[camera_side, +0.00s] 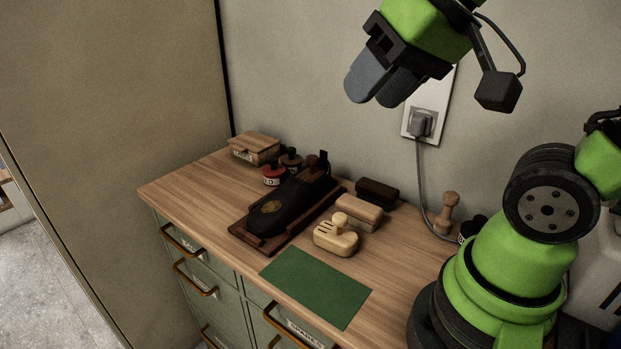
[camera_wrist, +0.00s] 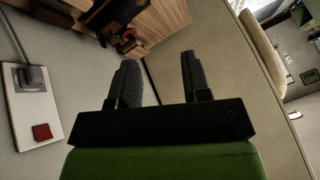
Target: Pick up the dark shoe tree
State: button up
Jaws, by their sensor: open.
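In the side view a black shoe-shaped piece (camera_side: 285,208) with a round gold mark lies on a brown wooden tray (camera_side: 243,233). A dark brown upright part (camera_side: 318,165) stands at its far end; I cannot tell whether this is the dark shoe tree set in a shoe. A pale wooden piece with slots and a knob (camera_side: 336,238) sits to the right of the tray. My gripper (camera_side: 381,90) is open and empty, high above the bench near the wall. In the wrist view my gripper (camera_wrist: 160,62) shows both fingers apart with nothing between; the black piece (camera_wrist: 112,10) is partly cut off at the top.
A wooden box (camera_side: 254,149), a red tin (camera_side: 274,175) and dark tins stand behind the tray. A green mat (camera_side: 316,286) is bare. A wall socket with plug and cable (camera_side: 421,124) is behind.

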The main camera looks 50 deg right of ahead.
jog(key=w+d+f+h, duration=0.1)
jog(key=w+d, duration=0.2)
jog(key=w, duration=0.4)
jog(key=n+g+h, duration=0.1)
jog(key=g+h, duration=0.1)
send_near(313, 157)
jog(key=shift+g, duration=0.3)
jog(key=x, duration=0.4)
jog(key=shift+w+d+f, duration=0.1)
jog(key=shift+w+d, duration=0.15)
jog(key=shift+w, duration=0.05)
jog(key=shift+a+x, duration=0.2)
jog(key=shift+x, duration=2.9)
jog(key=shift+c, duration=0.4)
grip_shut()
